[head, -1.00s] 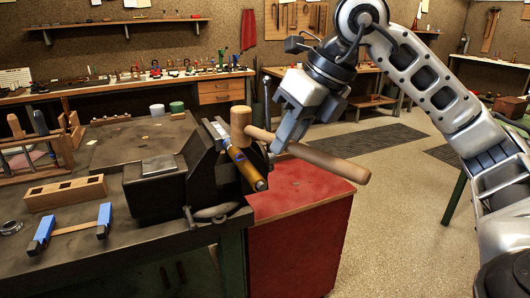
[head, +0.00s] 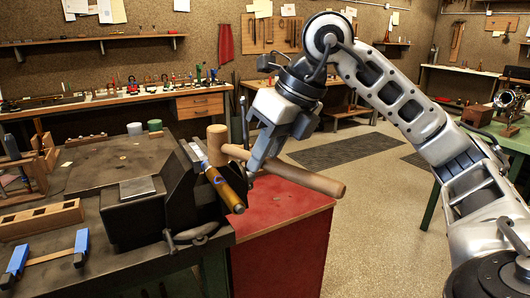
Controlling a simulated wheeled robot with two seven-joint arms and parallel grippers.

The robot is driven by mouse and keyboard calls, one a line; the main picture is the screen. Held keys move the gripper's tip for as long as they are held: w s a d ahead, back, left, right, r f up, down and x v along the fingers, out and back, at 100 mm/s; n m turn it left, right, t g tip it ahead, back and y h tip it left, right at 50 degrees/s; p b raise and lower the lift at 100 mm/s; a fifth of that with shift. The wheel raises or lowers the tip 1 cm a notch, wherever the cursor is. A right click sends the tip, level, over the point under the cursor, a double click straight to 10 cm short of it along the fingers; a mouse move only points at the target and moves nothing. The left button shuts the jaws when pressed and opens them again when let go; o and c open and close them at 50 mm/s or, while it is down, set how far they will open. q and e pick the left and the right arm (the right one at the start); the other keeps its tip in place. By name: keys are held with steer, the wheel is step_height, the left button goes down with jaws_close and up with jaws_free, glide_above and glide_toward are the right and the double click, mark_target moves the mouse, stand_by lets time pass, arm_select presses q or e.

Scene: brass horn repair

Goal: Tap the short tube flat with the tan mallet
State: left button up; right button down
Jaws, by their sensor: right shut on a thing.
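The tan mallet has a wooden head (head: 217,145) and a long handle (head: 310,179) slanting down to the right. My right gripper (head: 256,165) is shut on the handle near the head. The short brass tube (head: 228,191) points out of the dark bench vise (head: 163,205), slanting down towards me, with a small blue mark on it. The mallet head is at the tube's upper end; I cannot tell whether they touch. My left gripper is not in view.
A red cabinet (head: 284,250) stands right of the vise under the mallet handle. On the bench lie a wooden block with slots (head: 40,219) and blue-ended pieces (head: 81,245). The floor between is clear.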

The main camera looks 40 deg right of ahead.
stand_by(0.4)
steer(key=shift+f+b, duration=1.25)
steer(key=shift+f, duration=0.4)
steer(key=shift+r+p, duration=0.95)
steer(key=shift+r, duration=0.15)
